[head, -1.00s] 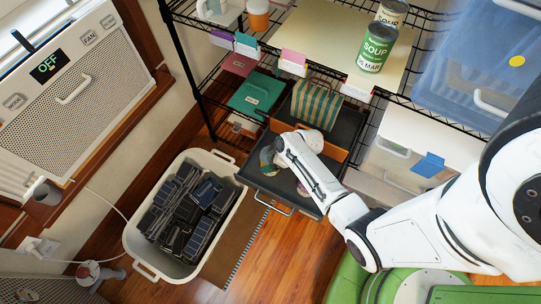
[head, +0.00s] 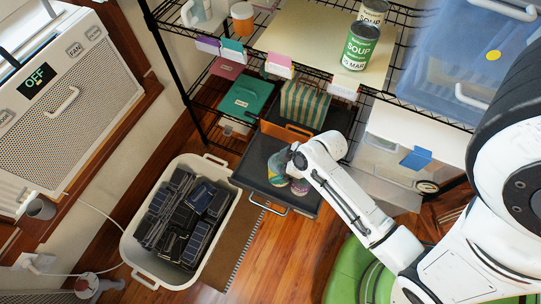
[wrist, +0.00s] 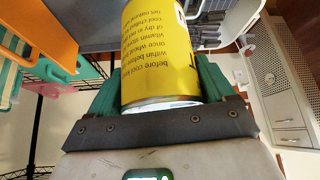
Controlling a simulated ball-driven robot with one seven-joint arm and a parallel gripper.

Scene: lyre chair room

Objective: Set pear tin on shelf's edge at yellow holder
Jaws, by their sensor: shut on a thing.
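A yellow-labelled tin (wrist: 158,50) fills the middle of the wrist view, between the green fingers of my gripper (wrist: 160,92). My gripper is shut on it; its label shows small print only, so I cannot read whether it is pears. In the head view my gripper (head: 290,160) is over the pulled-out dark drawer (head: 256,160), beside a greenish-yellow tin (head: 277,168). The upper wire shelf's edge carries purple (head: 208,44), teal (head: 232,48), pink (head: 279,64) and whitish (head: 343,87) holders. I see no clearly yellow holder.
A striped bag (head: 305,103) stands behind the drawer. A white tub (head: 135,240) of dark devices sits on the floor. Blue bins (head: 455,60) occupy the right.

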